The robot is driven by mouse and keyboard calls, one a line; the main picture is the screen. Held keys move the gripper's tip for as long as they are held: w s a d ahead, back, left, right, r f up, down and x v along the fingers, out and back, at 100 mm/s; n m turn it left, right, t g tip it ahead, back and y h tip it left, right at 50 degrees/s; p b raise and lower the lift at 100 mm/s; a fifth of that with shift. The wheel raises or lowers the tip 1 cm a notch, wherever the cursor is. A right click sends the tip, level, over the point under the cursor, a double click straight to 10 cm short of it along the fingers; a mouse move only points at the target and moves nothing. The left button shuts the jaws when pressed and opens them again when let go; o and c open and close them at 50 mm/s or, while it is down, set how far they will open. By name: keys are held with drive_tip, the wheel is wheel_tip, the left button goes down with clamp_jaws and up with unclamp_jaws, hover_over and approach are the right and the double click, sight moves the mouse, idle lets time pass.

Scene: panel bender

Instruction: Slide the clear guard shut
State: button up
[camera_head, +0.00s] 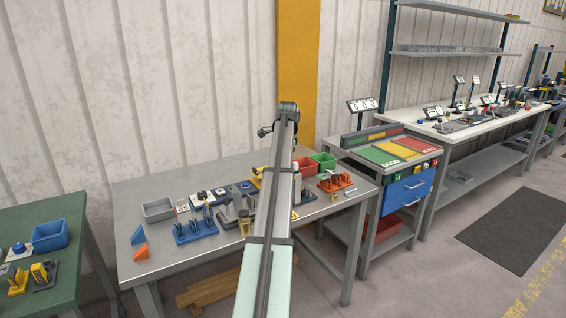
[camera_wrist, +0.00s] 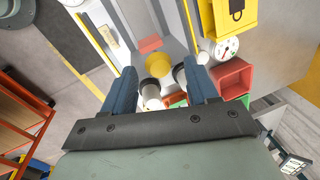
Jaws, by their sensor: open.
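In the wrist view, my gripper (camera_wrist: 160,72) has its two blue fingers spread apart with nothing held between them. Beyond the fingertips is a grey machine body (camera_wrist: 172,40) with yellow edge strips, a red block (camera_wrist: 150,44) and a round yellow part (camera_wrist: 158,65). I cannot make out the clear guard for certain, nor how far open it stands. No contact between the fingers and the machine shows. In the head view, my arm covers the middle of the bench and hides the gripper and most of what lies behind it.
A grey bench (camera_head: 160,262) carries a blue tool rack (camera_head: 195,228), a grey bin (camera_head: 158,210), an orange rack (camera_head: 335,182) and a green bin (camera_head: 323,162). The wrist view shows a dial gauge (camera_wrist: 228,47), a yellow box (camera_wrist: 235,16) and a red bin (camera_wrist: 233,78) at right.

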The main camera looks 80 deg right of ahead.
wheel_tip(320, 180, up, 12)
drive_tip(key=s+a, duration=0.1)
drive_tip(key=a, duration=0.1)
drive_tip(key=shift+s+r, duration=0.15)
drive_tip(key=shift+s, duration=0.05)
idle(0.5)
